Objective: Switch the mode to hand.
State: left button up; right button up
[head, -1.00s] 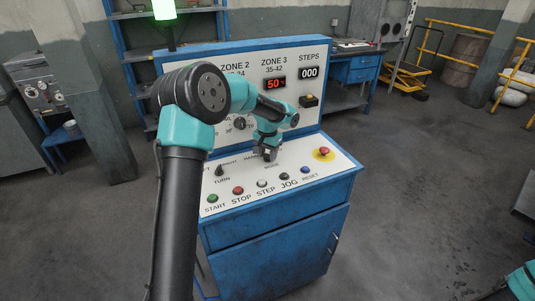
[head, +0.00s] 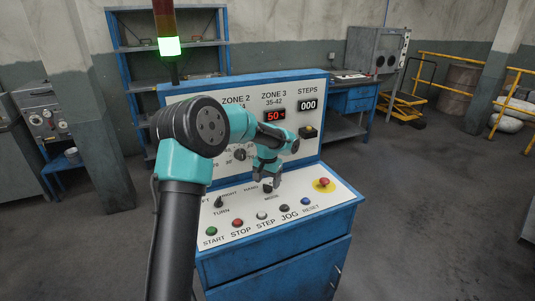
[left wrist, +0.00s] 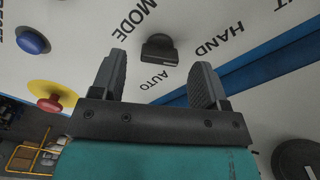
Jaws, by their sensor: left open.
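The black mode knob (left wrist: 158,47) stands on the white sloped panel between the printed words MODE, HAND and AUTO. In the head view the mode knob (head: 268,188) is partly hidden by my left gripper (head: 264,180). In the left wrist view my left gripper (left wrist: 159,64) is open and empty. Its two fingers point at the panel, one on each side of the knob in the picture, with the knob slightly beyond the tips. No contact shows. Which word the knob points to I cannot tell for sure. My right gripper is not in view.
The blue console (head: 270,262) carries a row of push buttons along the panel front. A red emergency stop (head: 323,182) on yellow sits at right, near a blue reset button (head: 306,201). The turn knob (head: 218,202) is left of the gripper. An upright display panel stands behind.

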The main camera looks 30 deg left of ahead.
aim_at(267, 185)
pick_arm(q)
notch_tip(267, 185, up, 16)
jog(key=shift+f, duration=0.25)
dwell(0.5)
